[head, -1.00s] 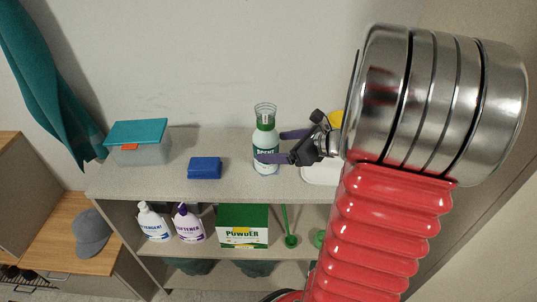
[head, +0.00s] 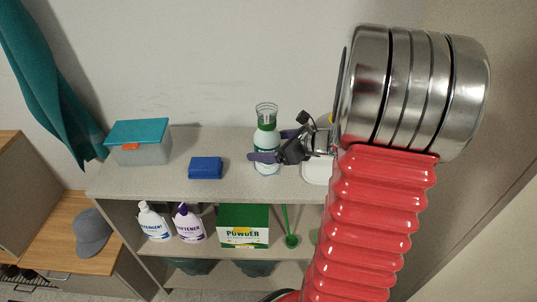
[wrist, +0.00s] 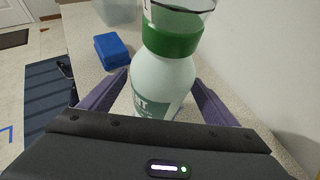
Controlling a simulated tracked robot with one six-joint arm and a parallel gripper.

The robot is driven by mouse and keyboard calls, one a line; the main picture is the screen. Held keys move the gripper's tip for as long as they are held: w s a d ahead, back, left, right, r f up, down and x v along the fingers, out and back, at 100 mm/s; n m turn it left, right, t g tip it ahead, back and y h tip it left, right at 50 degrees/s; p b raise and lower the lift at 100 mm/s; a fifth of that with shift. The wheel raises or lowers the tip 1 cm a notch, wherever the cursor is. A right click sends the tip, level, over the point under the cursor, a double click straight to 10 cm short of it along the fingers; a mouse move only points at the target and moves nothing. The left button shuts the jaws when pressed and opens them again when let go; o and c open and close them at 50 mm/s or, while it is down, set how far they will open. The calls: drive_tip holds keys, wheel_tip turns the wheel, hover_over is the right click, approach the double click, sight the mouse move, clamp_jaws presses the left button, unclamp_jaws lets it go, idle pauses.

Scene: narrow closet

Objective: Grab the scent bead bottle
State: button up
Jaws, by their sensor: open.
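The scent bead bottle (head: 267,142) stands upright on the top shelf, white with a green neck, a clear cap and a green label. In the wrist view the bottle (wrist: 165,75) stands between the two purple fingers. My gripper (head: 268,146) reaches in from the right and is open, with one finger in front of the bottle and the other behind it. In the wrist view a gap shows between the bottle and the right finger; I cannot tell whether the left finger touches it.
A blue block (head: 205,168) and a clear bin with a teal lid (head: 137,135) stand to the left on the shelf (head: 230,182). A white tray (head: 316,172) lies to the right. Detergent, softener and a powder box (head: 243,226) stand on the shelf below.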

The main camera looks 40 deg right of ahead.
sight(275, 117)
drive_tip(key=shift+c, duration=0.4)
drive_tip(key=c, duration=1.3)
drive_tip(key=shift+r, duration=0.15)
wheel_tip(275, 117, up, 10)
drive_tip(key=shift+f, duration=0.1)
